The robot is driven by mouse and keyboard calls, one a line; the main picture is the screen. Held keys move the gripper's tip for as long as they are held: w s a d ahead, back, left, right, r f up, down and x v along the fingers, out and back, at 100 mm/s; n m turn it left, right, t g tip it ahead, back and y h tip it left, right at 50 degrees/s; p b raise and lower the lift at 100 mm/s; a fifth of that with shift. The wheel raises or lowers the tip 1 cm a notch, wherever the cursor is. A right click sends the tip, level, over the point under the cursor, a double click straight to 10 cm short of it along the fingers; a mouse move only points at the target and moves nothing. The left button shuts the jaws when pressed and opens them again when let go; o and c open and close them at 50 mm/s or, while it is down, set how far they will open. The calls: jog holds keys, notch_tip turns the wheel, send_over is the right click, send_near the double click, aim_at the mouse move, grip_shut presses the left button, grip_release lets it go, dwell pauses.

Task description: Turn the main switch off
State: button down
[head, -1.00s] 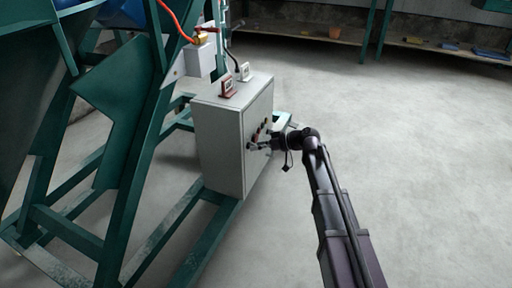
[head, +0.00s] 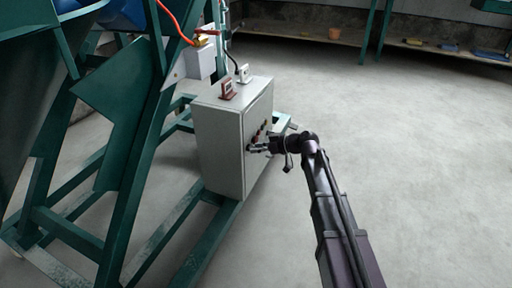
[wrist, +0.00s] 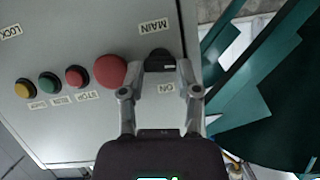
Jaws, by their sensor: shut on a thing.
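The main switch (wrist: 158,56) is a dark round knob on the grey control box (head: 222,150). In the wrist view it sits between a MAIN label and an ON label. My gripper (wrist: 160,68) has its two fingers on either side of the knob and is shut on it. The fingers hide part of the knob, so its exact turn angle cannot be told. In the head view my gripper (head: 257,148) reaches the box's front face from the right.
Beside the switch are a large red button (wrist: 111,70), a small red button (wrist: 76,76), a green button (wrist: 50,82) and a yellow button (wrist: 25,88). A green steel frame (head: 125,190) stands left of the box. The floor to the right is open.

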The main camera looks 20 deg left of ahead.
jog(key=shift+a+n+t, duration=0.1)
jog(key=shift+n+t, duration=0.4)
jog(key=shift+n, duration=0.1)
jog(key=shift+c, duration=1.6)
grip_release()
